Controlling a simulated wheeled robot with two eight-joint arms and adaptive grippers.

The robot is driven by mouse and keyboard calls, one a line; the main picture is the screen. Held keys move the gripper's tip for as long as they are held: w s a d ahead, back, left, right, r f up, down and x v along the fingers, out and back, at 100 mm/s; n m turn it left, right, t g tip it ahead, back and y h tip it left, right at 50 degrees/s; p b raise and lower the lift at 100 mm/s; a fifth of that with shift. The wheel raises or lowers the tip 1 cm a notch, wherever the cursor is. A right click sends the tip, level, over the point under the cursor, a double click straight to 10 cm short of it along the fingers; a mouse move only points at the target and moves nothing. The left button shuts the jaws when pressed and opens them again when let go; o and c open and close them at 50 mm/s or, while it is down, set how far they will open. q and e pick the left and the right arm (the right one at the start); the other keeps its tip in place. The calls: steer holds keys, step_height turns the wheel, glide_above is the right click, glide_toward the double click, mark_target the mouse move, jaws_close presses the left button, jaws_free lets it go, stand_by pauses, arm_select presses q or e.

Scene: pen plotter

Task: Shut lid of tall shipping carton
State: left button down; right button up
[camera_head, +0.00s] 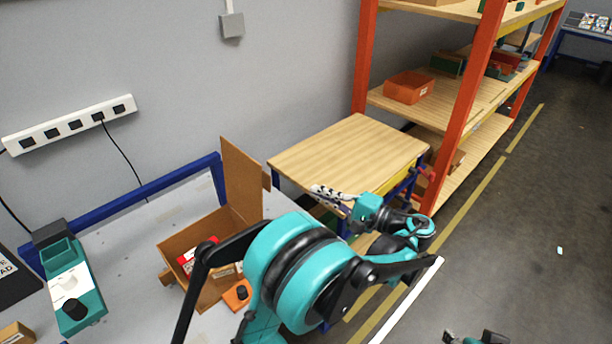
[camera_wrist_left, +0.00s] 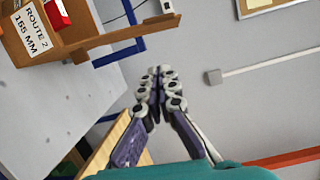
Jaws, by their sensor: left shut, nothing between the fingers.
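The brown shipping carton (camera_head: 180,242) stands open on the grey table. Its lid (camera_head: 242,180) stands upright along the carton's right-rear edge, with a narrow flap at its side. A red and white item (camera_head: 190,258) shows inside. My left arm hides the carton's right front.
A teal device (camera_head: 75,290) stands on the grey table left of the carton. An orange block (camera_head: 238,294) lies by the carton's front. A wooden-topped table (camera_head: 350,150) and orange-framed shelves (camera_head: 465,110) stand at right. A grey wall (camera_head: 180,70) is behind.

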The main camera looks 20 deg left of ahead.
arm_select(q)
steer(key=s+a+b, duration=0.1)
steer(key=a+b, duration=0.1)
steer(key=a, duration=0.8)
steer(key=shift+s+a+r+b, duration=0.15)
steer(key=shift+s+r+b, duration=0.25)
